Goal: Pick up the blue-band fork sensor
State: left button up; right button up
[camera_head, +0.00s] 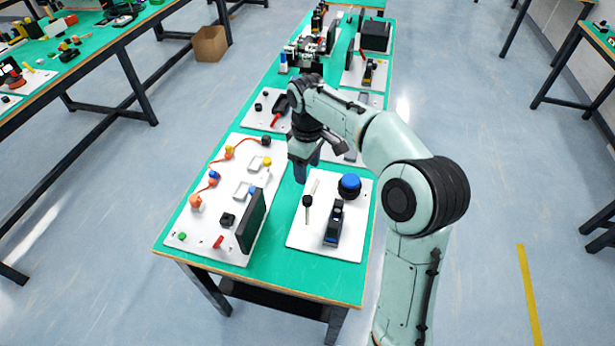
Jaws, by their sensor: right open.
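A dark, upright-looking part with a blue band near its lower end, which looks like the blue-band fork sensor (333,225), is on the front right white board (345,250). My right gripper (302,172) points down over the table, behind and to the left of this part and apart from it. It is open, and I see nothing held in it. Its fingers are small and partly hidden by its own body. My left gripper is not in view.
A blue-topped round part (349,184) and a black-headed pin (307,205) stand beside the sensor. A tall dark panel (251,221) stands on the left board (185,240). More loaded boards lie farther back. Green table (290,283) is bare at the front edge.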

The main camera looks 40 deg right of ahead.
aim_at(333, 225)
jog(key=k, duration=1)
